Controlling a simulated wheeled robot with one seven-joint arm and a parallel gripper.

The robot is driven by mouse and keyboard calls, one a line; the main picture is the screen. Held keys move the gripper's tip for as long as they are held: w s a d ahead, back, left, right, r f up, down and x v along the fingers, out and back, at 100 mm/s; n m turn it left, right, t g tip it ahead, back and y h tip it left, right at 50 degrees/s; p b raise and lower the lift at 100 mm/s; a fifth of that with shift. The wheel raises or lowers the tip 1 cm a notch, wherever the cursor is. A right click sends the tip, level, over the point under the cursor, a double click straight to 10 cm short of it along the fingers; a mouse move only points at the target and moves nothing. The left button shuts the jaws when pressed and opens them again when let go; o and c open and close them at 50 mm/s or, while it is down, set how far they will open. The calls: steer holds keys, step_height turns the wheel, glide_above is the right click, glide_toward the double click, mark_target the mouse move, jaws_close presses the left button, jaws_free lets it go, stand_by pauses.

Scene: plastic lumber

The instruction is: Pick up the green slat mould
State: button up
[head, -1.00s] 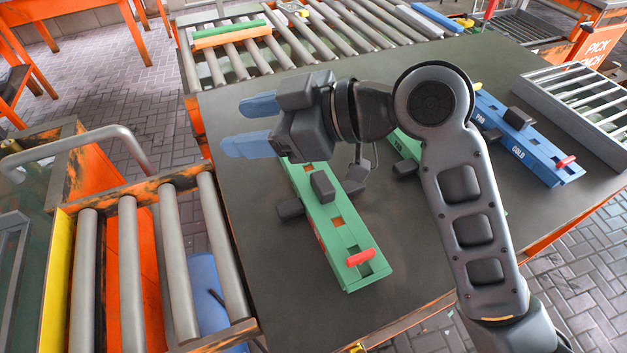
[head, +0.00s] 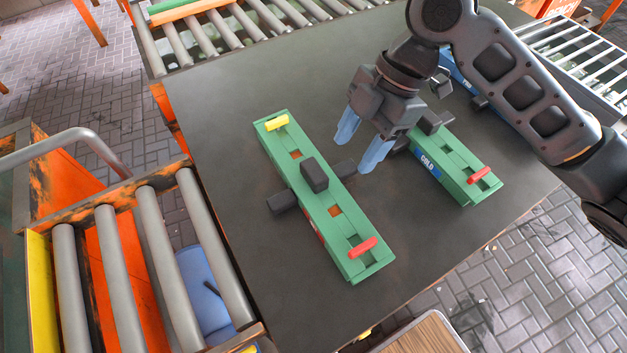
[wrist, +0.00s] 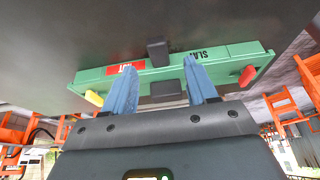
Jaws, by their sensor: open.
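A long green mould (head: 325,205) lies on the dark table, with a dark block on its middle, a yellow handle at its far end and a red one at its near end. In the wrist view this green mould (wrist: 228,70) carries the lettering SLAT and a red HOT label. My gripper (head: 358,150) is open and empty, with blue fingers pointing down, just right of the mould's far half and apart from it. In the wrist view the fingers (wrist: 161,70) overlap the mould's middle. A second green mould (head: 455,172), labelled COLD, lies to the right, partly behind my gripper.
A blue mould (head: 462,72) lies further back, partly hidden by my arm. Roller conveyors stand at the left (head: 120,265) and the back (head: 215,40); the back one carries green and orange slats (head: 188,12). The table (head: 225,110) is clear at the far left.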

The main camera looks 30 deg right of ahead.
mark_target(345, 167)
steer(key=shift+x, duration=2.35)
steer(key=shift+d, duration=0.1)
steer(key=shift+c, duration=0.4)
jaws_close()
steer(key=shift+r, duration=0.1)
